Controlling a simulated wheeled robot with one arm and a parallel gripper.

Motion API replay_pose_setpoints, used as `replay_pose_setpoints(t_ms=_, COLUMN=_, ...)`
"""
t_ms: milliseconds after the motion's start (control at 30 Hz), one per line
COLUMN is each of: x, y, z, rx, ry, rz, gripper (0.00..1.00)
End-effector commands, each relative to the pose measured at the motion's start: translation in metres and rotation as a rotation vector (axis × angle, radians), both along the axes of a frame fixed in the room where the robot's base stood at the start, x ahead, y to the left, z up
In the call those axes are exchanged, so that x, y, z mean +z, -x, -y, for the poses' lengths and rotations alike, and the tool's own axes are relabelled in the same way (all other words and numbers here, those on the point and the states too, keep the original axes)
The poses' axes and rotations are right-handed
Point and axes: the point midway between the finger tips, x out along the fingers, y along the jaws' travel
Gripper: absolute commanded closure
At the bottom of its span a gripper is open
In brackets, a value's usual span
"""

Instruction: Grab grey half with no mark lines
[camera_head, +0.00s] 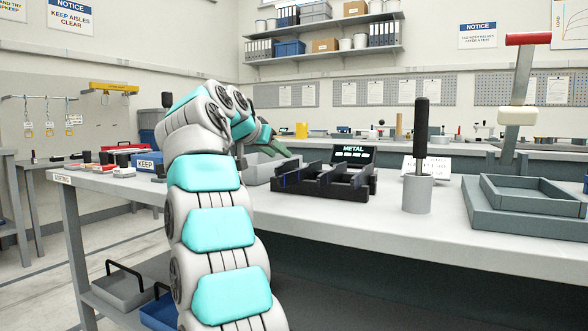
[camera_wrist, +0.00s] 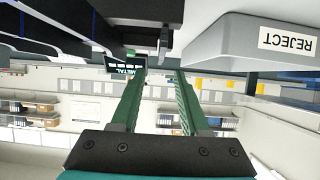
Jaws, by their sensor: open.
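My gripper (camera_wrist: 160,73) shows in the wrist view as two green fingers, spread apart with nothing clearly held between them. In the head view my gripper (camera_head: 274,146) is above the bench, near the left end of a black rack (camera_head: 318,188). In the wrist view, which is upside down, the black rack (camera_wrist: 130,8) lies ahead of the fingertips. A small narrow grey piece (camera_wrist: 163,42) shows at the rack's edge, in line with the gap between the fingers. I cannot tell whether it is a specimen half or has mark lines.
A grey REJECT tray (camera_wrist: 240,40) is beside the rack. A METAL sign (camera_head: 352,153) stands behind the rack. A grey cylinder with a black-handled tool (camera_head: 417,194) and a grey-green square tray (camera_head: 530,222) are to the right. Clear bench lies in front of the rack.

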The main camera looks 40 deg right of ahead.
Motion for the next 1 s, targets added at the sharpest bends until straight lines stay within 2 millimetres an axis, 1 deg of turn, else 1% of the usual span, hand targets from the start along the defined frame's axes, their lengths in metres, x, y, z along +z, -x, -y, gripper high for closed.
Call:
replay_pose_setpoints(t_ms=100, x=-0.006, y=-0.005, z=0.010, rx=-0.001, ry=-0.002, rz=-0.003, gripper=0.55)
replay_pose_setpoints(t_ms=333, x=-0.014, y=-0.011, z=0.024, rx=0.000, ry=-0.002, rz=-0.002, gripper=0.55)
replay_pose_setpoints(t_ms=600, x=-0.031, y=-0.023, z=0.055, rx=-0.001, ry=-0.003, rz=-0.002, gripper=0.55)
replay_pose_setpoints(t_ms=700, x=-0.033, y=-0.025, z=0.058, rx=0.000, ry=-0.002, rz=-0.001, gripper=0.55)
replay_pose_setpoints(t_ms=867, x=-0.033, y=-0.025, z=0.058, rx=0.001, ry=-0.001, rz=-0.001, gripper=0.55)
replay_pose_setpoints(t_ms=1000, x=-0.033, y=-0.025, z=0.058, rx=0.001, ry=-0.001, rz=-0.001, gripper=0.71)
